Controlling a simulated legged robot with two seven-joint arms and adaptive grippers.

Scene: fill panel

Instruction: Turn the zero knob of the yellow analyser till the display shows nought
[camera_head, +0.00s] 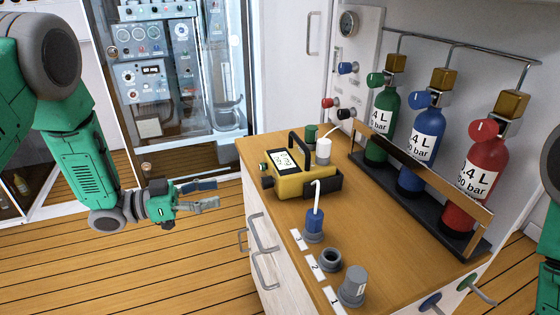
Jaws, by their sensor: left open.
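The yellow analyser (291,188) stands on the wooden bench top, with a black carry handle and black end parts. Its pale display (283,162) faces up and left and carries dark characters too small to read for certain. A small dark knob (267,182) shows at its left end; whether it is the zero knob I cannot tell. My left gripper (214,194) is open and empty, left of the bench and apart from the analyser, its fingers pointing right towards it. Of my right arm only green parts show at the right edge; its gripper is out of view.
Green, blue (424,140) and red gas cylinders stand in a rack behind the analyser. A white-topped fitting (323,150), a blue fitting (314,225) and grey fittings (353,286) stand around it on the bench (385,235). The floor left of the bench is clear.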

